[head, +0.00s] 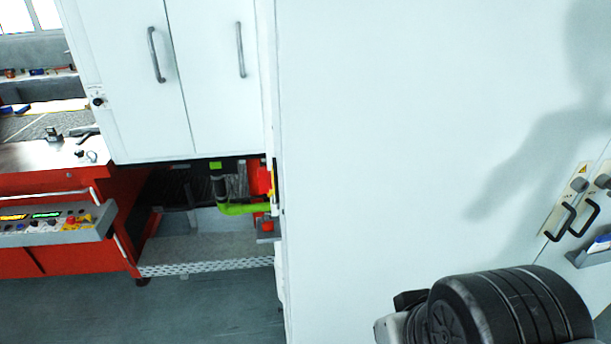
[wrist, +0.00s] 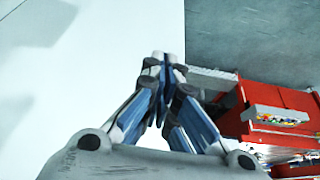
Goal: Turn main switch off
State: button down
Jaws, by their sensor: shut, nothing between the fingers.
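I cannot make out for certain which part is the main switch. A red and yellow part (head: 266,180) shows at the left edge of the large white cabinet (head: 400,130) in the head view, partly hidden by that edge. On the right part of the cabinet are grey knobs (head: 579,185) and black handles (head: 560,222), with a yellow warning sign above. My gripper (wrist: 161,57) shows in the wrist view, shut and empty, with its fingertips together in front of the white surface's edge. The gripper is not visible in the head view.
A red machine (head: 60,262) with a control panel (head: 50,224) stands at the left; it also shows in the wrist view (wrist: 285,98). White double doors with grey handles (head: 155,55) hang above a dark recess. The grey-green floor (head: 200,310) in front is clear.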

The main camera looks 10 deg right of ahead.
aim_at(265, 176)
jog(key=j, duration=0.45)
jog(key=i+j+u, duration=0.1)
jog(key=j, duration=0.3)
jog(key=i+j, duration=0.85)
jog(key=i+l+z, duration=0.05)
jog(key=i, duration=0.05)
